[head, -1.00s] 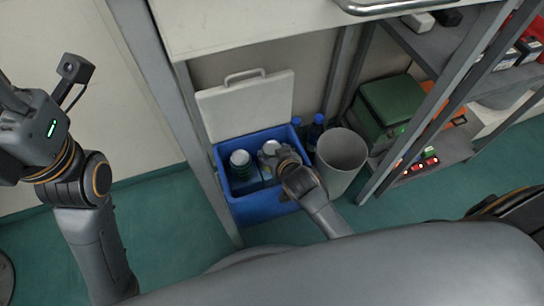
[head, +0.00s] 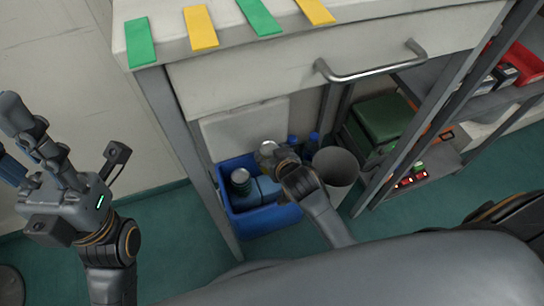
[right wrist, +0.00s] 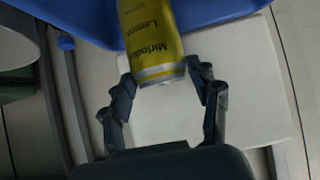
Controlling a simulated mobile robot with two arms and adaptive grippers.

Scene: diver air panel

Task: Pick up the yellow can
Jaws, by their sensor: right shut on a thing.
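The yellow can (right wrist: 152,40) is between the fingers of my right gripper (right wrist: 162,80) in the right wrist view, with dark lettering on its side. My right gripper is shut on it near one end. In the head view, the can's pale round end (head: 267,148) shows beside my right gripper (head: 280,160), over the back of the blue cooler box (head: 262,222). The gripper hides part of the can. My left gripper (head: 15,140) is at the far left, raised, with its fingers apart and nothing seen between them.
Another can (head: 240,177) and blue items are in the cooler. The cooler's white lid (head: 240,128) stands behind. A grey bin (head: 337,170) and blue-capped bottles (head: 312,140) are to the right. A drawer handle (head: 370,68) and worktop overhang from above; a shelf post (head: 190,150) stands left.

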